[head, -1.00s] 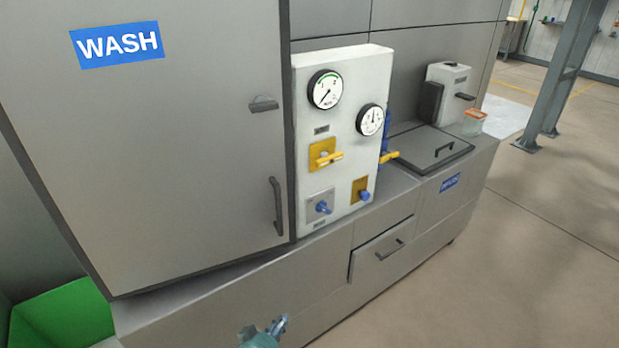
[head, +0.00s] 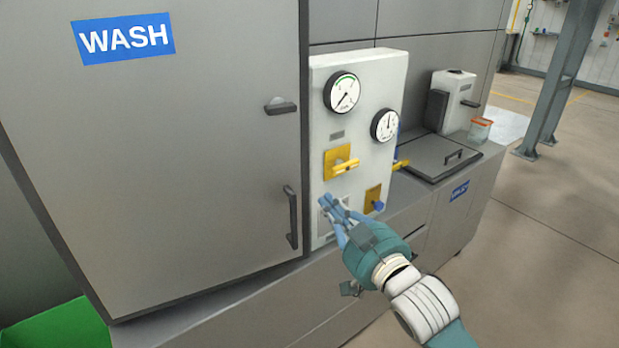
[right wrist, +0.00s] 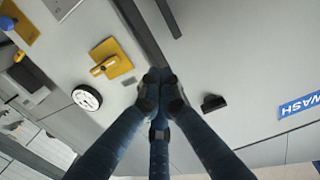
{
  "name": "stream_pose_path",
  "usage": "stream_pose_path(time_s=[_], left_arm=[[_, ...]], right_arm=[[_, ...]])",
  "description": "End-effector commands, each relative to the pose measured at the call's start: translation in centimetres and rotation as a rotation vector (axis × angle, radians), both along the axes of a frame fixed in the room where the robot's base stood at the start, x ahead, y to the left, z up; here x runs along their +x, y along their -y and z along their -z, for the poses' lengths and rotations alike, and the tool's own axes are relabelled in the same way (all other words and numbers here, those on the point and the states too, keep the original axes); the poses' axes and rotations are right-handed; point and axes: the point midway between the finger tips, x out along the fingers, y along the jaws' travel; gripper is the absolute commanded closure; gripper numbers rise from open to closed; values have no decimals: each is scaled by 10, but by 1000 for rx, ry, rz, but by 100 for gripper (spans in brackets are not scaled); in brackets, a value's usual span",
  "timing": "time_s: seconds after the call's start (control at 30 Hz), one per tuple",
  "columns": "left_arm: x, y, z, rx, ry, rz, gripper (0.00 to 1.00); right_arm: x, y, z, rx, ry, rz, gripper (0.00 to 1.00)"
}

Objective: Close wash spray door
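The wash spray door (head: 180,190) is a large grey panel with a blue WASH sign at the left of the head view. Its right edge lies beside the white gauge panel; I cannot tell whether it is fully shut. It has a dark bar handle (head: 291,218) and a small dark latch (head: 281,107). In the right wrist view the door (right wrist: 240,60) is on the right. My right gripper (head: 330,208) is just right of the bar handle, its fingertips together and empty. It hides the panel's lower-left knob. My left gripper is not in view.
The gauge panel (head: 318,90) carries gauges and a yellow valve (head: 342,165) close to my right gripper. A grey lid (head: 430,158) and a white box (head: 456,92) are further right. A green bin (head: 50,328) stands at lower left. Open floor lies right.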

Motion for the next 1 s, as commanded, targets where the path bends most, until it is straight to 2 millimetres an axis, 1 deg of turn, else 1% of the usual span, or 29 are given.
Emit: stream_pose_path(time_s=[0.03, 0.1, 0.3, 0.5, 0.7, 1.0], left_arm=[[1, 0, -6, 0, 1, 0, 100], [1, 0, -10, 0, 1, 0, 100], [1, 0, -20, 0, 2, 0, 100], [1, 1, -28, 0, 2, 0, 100], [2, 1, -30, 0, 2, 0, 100], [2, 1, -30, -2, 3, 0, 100]], right_arm=[[11, -5, -4, 0, 1, 0, 100], [25, -12, -4, 0, 1, 1, 100], [63, -31, -4, 0, 1, 0, 100], [88, -43, -2, -1, 0, 0, 100], [98, -48, 0, -1, 0, 0, 100], [98, -48, 0, -1, 0, 0, 100]])
